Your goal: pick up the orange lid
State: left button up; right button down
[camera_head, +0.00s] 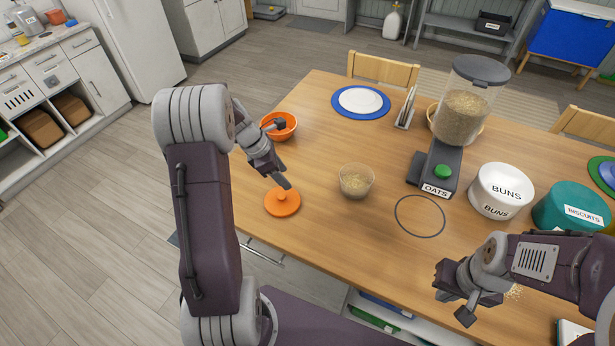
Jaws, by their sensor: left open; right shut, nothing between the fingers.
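The orange lid (282,205) lies flat on the wooden table near its left front edge, with a small knob on top. My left gripper (284,154) is open and empty above and just behind the lid. One of its fingers ends close to the lid's knob in the picture; I cannot tell the exact height gap. My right gripper (456,306) is shut and empty at the front right, over the table's front edge.
An orange bowl (284,131) stands behind my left gripper. A clear cup of oats (355,182) stands right of the lid. The oats dispenser (445,165), a white BUNS canister (500,192) and a teal BISCUITS canister (568,212) stand further right. A dark ring (396,222) marks bare table.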

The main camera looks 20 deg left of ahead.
aim_at(281, 196)
pick_arm(q)
jog(key=shift+n, duration=0.4)
jog(key=s+a+f, duration=0.2)
jog(key=f, duration=0.1)
jog(key=shift+s+a+f, duration=0.2)
jog(key=shift+s, duration=0.15)
jog(key=shift+w+f, duration=0.15)
jog(key=shift+w, duration=0.15)
jog(key=shift+d+f, duration=0.1)
jog(key=shift+f, duration=0.2)
jog(key=x, duration=0.3)
jog(key=shift+s+f, duration=0.25)
jog(key=shift+s, duration=0.15)
jog(key=shift+w+d+f, duration=0.2)
jog(key=shift+w+f, duration=0.1)
jog(key=shift+w, duration=0.15)
jog(key=shift+s+a+r, duration=0.1)
jog(key=shift+s, duration=0.15)
grip_shut()
jog(key=shift+w, duration=0.1)
pick_arm(e)
jog(key=shift+s+a+r, duration=0.35)
jog(key=shift+s+r, duration=0.25)
jog(key=shift+r, duration=0.05)
jog(key=shift+s+a+r, duration=0.35)
jog(key=shift+s+r, duration=0.25)
